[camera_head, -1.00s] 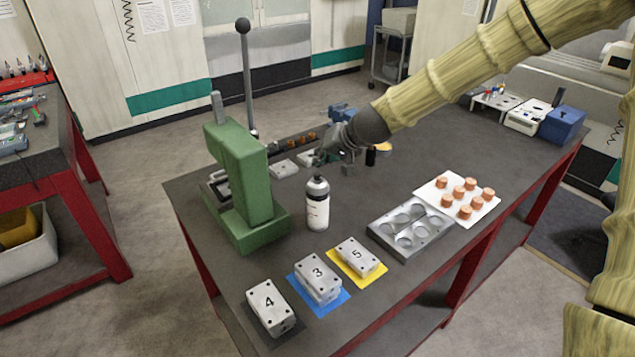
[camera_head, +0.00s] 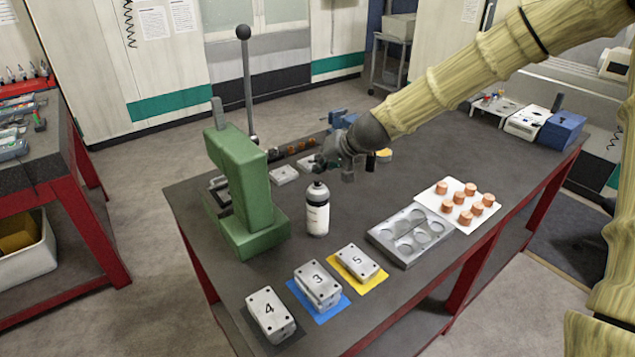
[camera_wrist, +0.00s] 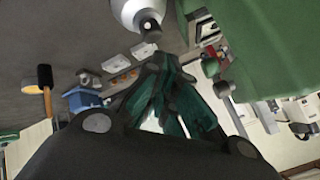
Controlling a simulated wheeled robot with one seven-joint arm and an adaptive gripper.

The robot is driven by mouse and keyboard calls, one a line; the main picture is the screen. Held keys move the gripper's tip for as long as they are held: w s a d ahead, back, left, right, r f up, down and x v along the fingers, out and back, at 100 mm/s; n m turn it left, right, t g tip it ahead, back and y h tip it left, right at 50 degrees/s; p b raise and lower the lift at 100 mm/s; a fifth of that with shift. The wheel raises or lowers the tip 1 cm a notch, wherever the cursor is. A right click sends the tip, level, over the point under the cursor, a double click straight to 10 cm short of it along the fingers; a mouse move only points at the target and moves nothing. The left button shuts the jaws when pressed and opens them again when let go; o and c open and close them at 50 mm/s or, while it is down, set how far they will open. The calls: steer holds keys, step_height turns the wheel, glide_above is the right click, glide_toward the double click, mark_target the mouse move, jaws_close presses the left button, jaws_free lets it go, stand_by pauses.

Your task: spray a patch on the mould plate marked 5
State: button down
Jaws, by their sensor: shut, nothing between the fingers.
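The mould plate marked 5 (camera_head: 357,262) is a grey block with corner holes, lying on a yellow mat (camera_head: 372,284) near the table's front edge. A white bottle with a dark cap (camera_head: 317,210), likely the spray, stands upright on the table behind the plates. My gripper (camera_head: 318,163) is shut and empty, above and behind the bottle in the head view and apart from it. In the wrist view my gripper's dark and teal fingers (camera_wrist: 172,100) are together, and part of the bottle (camera_wrist: 137,14) shows at the top edge.
Plates marked 3 (camera_head: 318,282) and 4 (camera_head: 268,310) lie left of plate 5. A green press (camera_head: 240,190) stands left of the bottle. A grey cavity tray (camera_head: 410,238) and a white board (camera_head: 430,200) with copper cylinders lie to the right. The table's middle right is clear.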

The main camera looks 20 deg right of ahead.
steer(key=shift+f, duration=0.15)
stand_by(0.3)
steer(key=shift+f+b, duration=0.3)
steer(key=shift+b, duration=0.05)
steer(key=shift+f+b, duration=0.3)
steer(key=shift+f, duration=0.1)
stand_by(0.7)
steer(key=shift+r, duration=0.1)
steer(key=shift+r+p, duration=0.7)
steer(key=shift+r, duration=0.1)
step_height(320, 180, up, 6)
steer(key=p, duration=0.4)
stand_by(0.4)
stand_by(1.8)
